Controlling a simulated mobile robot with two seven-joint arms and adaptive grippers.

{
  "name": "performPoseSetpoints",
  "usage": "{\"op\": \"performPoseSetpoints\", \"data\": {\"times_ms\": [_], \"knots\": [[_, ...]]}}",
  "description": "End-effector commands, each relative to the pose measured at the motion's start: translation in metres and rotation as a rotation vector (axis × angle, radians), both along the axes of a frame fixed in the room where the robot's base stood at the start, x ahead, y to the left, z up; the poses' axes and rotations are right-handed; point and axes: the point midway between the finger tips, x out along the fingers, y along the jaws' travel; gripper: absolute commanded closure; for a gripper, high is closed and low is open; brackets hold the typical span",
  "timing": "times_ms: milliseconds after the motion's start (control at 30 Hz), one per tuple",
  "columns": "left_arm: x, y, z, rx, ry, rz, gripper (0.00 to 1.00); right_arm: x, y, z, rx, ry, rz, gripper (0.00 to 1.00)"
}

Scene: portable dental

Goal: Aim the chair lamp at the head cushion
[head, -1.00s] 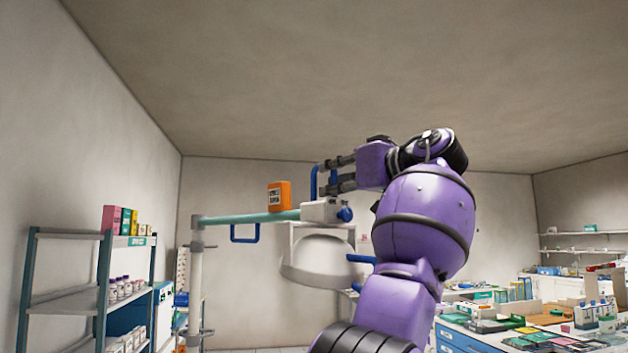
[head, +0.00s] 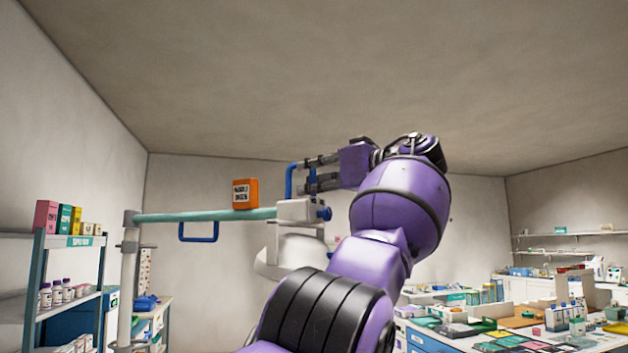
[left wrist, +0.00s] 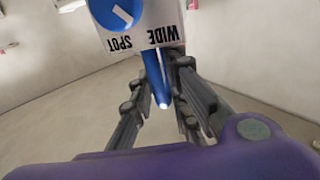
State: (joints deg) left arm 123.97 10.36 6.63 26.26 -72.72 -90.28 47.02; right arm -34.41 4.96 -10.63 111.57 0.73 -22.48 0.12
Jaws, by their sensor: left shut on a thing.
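The chair lamp has a white dome-shaped head (head: 275,262) hanging below a white joint box (head: 297,210) with a blue knob, at the end of a teal boom. A blue handle (head: 289,181) rises from the box. My left gripper (head: 308,174) is shut on this handle. In the left wrist view the blue handle (left wrist: 152,75) lies between the fingers, below a white panel (left wrist: 150,37) marked "SPOT" and "WIDE" with a blue dial. My left arm hides the right part of the lamp head. The head cushion and my right gripper are not in view.
The teal boom (head: 205,215) runs left to a white post (head: 129,285); an orange box (head: 245,194) sits on it and a blue loop hangs below. A shelf rack (head: 65,241) stands at left. Cluttered counters (head: 480,343) stand at right.

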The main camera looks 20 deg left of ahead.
Motion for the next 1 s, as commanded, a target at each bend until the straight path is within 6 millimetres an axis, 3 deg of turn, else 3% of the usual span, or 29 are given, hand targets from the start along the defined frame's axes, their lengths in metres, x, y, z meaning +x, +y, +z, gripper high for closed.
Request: {"op": "performPoseSetpoints", "data": {"times_ms": [467, 500, 600, 1000], "knots": [[0.0003, 0.0004, 0.0008, 0.001, 0.003, -0.003, 1.00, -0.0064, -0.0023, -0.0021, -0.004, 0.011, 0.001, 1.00], [0.0002, 0.0005, 0.0009, 0.001, 0.003, -0.003, 0.82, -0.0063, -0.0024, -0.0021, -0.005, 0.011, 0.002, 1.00], [0.0000, 0.0005, 0.0008, 0.001, 0.002, -0.002, 0.70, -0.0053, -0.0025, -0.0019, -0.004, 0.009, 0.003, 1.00], [-0.0020, -0.0057, 0.0001, 0.001, 0.000, -0.002, 0.70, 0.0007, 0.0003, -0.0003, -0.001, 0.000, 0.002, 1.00]]}}
